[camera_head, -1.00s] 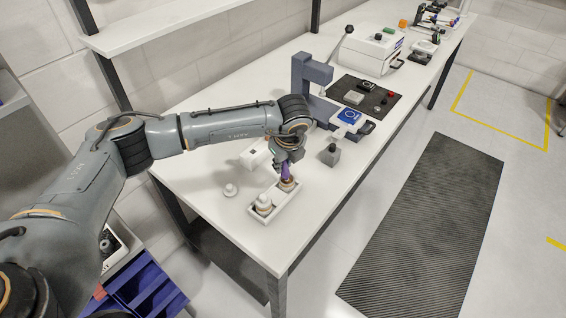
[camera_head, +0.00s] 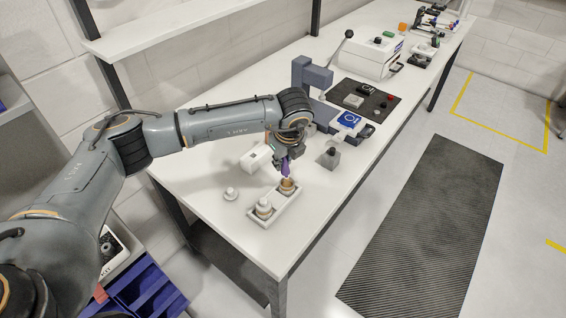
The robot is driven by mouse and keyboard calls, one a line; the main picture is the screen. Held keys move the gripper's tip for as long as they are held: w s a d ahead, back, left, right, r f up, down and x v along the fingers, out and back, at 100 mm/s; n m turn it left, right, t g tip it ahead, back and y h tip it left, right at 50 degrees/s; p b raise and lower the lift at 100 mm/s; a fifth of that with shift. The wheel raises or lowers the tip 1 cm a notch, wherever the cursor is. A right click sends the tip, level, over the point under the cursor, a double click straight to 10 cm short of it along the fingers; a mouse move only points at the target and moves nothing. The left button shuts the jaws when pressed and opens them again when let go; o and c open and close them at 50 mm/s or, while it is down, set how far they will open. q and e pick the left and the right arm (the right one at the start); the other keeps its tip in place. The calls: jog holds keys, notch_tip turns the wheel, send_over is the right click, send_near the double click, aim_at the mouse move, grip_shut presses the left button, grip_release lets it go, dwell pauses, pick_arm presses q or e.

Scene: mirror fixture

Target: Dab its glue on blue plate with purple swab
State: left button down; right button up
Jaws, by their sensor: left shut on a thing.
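My left gripper (camera_head: 286,157) points down over the white tray and is shut on the purple swab (camera_head: 285,167). The swab's lower end is at or just above the mouth of an open brownish jar (camera_head: 287,186); I cannot tell whether it touches. A second jar (camera_head: 264,208) with a pale top stands at the near end of the white tray (camera_head: 284,214). The blue plate (camera_head: 349,119) lies flat at the front of the grey press fixture, with a light mark on it. My right gripper is out of the picture.
A grey block with a dark knob (camera_head: 329,157) stands right of the gripper. A white lid-like piece (camera_head: 231,193) lies left of the tray. A white box (camera_head: 257,157) is behind the gripper. The press (camera_head: 309,75) and a dark mat (camera_head: 375,98) stand farther back.

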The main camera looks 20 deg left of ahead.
pick_arm(q)
jog(key=shift+r+p, duration=0.55)
jog(key=shift+r, duration=1.5)
